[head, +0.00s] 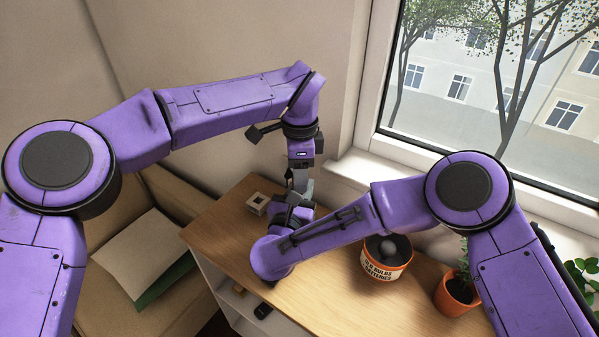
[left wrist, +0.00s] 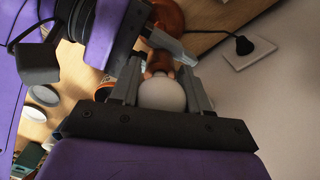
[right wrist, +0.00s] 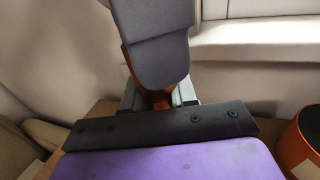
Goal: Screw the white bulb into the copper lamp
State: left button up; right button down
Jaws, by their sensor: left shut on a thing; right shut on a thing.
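The white bulb (left wrist: 162,97) is between the fingers of my left gripper (left wrist: 159,72), which is shut on it. Its base end points at the copper lamp (left wrist: 166,14), whose narrow copper part (left wrist: 158,64) meets or nearly meets the bulb. I cannot tell how deep the bulb sits. My right gripper (right wrist: 157,94) is shut on the copper lamp, part of which shows in the right wrist view (right wrist: 153,99). The grey fingers of my left gripper (head: 300,182) come down over the right gripper in the head view, where bulb and lamp are hidden.
An orange tin (head: 383,268) with a grey-white bulb inside stands right on the wooden cabinet top (head: 330,297). A potted plant (head: 458,294) is further right. Wall and window sill (head: 370,178) are close behind.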

pick_arm(q)
jog(key=m, duration=0.5)
jog(key=shift+m, duration=0.3)
jog(key=m, duration=2.1)
jog(key=shift+m, duration=0.3)
jog(key=m, duration=0.5)
jog(key=shift+m, duration=0.4)
jog(key=m, duration=0.4)
jog(key=shift+w+m, duration=0.1)
jog(key=shift+m, duration=0.3)
jog(key=o, duration=1.2)
jog(key=shift+f, duration=0.1)
